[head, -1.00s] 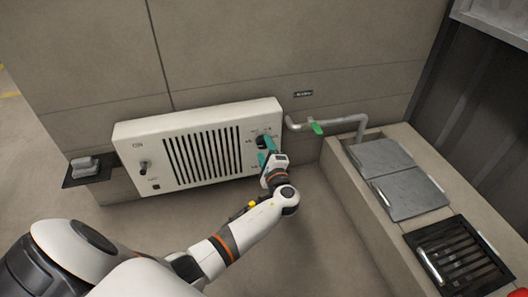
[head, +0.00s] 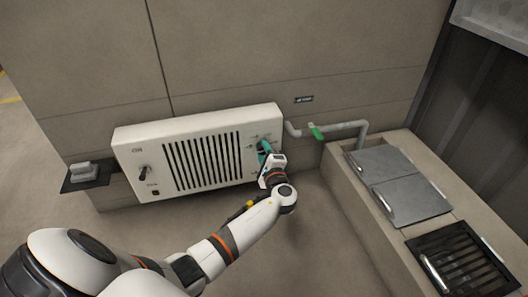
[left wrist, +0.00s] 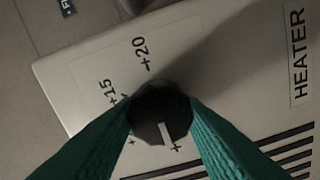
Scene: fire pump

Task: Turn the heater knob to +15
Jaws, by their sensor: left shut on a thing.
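The heater (head: 200,122) is a white wall unit with a dark grille. Its round black knob (left wrist: 160,112) shows in the left wrist view, with a white pointer line on its lower side. The line points down toward a partly hidden plus mark, away from the +15 label (left wrist: 106,92) and the +20 label (left wrist: 140,53). My left gripper (head: 264,148) is at the heater's right end. Its teal fingers are shut on the knob, one on each side, and hide some of the scale. My right gripper is not in view.
A dark lever (head: 143,172) sits on the heater's left end. A grey pipe with a green handle (head: 315,131) runs along the wall to the right. A ledge with grey hatches (head: 410,196) and a black grate (head: 462,262) stands at right.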

